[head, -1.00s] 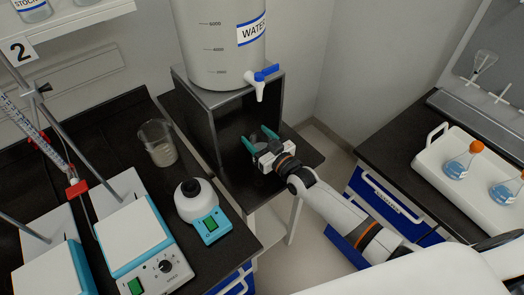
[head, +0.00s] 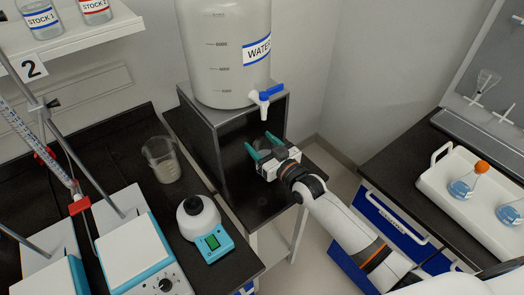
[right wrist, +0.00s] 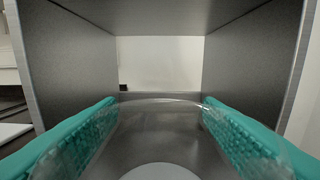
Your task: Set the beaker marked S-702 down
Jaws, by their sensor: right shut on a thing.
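My right gripper (head: 266,150) reaches into the open grey stand (head: 239,122) below the water tank's tap. Its teal fingers are shut on a clear glass beaker (right wrist: 160,112). The right wrist view shows the rim between both finger pads and a pale round patch low in the glass. The beaker is hard to make out in the head view, and no S-702 mark is readable. I cannot tell whether its base touches the stand's floor. My left gripper is not in view.
The water tank (head: 223,60) stands on top of the stand, its blue-handled tap (head: 266,96) overhanging the gripper. Another beaker (head: 161,160), a small white-and-blue device (head: 205,228) and a hotplate (head: 140,250) stand on the left bench. A white tray (head: 440,180) holds flasks at right.

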